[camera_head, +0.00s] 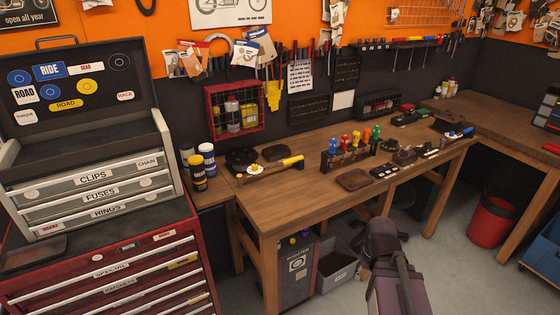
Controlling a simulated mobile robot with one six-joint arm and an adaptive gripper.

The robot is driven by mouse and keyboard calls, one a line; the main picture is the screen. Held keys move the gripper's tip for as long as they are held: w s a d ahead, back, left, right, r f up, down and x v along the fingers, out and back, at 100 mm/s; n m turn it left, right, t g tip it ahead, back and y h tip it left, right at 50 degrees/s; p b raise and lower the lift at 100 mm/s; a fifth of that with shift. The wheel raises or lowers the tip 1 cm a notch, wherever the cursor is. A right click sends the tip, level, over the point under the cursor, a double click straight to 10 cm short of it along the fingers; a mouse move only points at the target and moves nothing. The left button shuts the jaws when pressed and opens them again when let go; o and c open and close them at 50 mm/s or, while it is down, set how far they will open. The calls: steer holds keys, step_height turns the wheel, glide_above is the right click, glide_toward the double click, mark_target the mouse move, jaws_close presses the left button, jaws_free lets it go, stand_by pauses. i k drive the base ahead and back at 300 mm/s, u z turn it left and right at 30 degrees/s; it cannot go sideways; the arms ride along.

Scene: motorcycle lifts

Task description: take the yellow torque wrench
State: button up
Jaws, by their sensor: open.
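A yellow-handled tool that looks like the yellow torque wrench (283,163) lies near the left end of the wooden workbench (290,200). Its handle points to the right, and a pale round part shows at its left end. Part of my dark arm rises at the bottom right of centre, in front of the bench and well apart from the wrench. My gripper's jaws do not show in this view.
A rack of colourful-handled tools (350,148) and a brown tray (354,180) stand right of the wrench. Blue and yellow cans (207,159) stand left of it. A red tool cabinet (110,265) fills the left foreground. A red bin (490,220) stands right.

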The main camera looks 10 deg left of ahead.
mark_target(239, 177)
steer(key=u, duration=0.15)
steer(key=i, duration=1.2)
steer(key=u, duration=0.5)
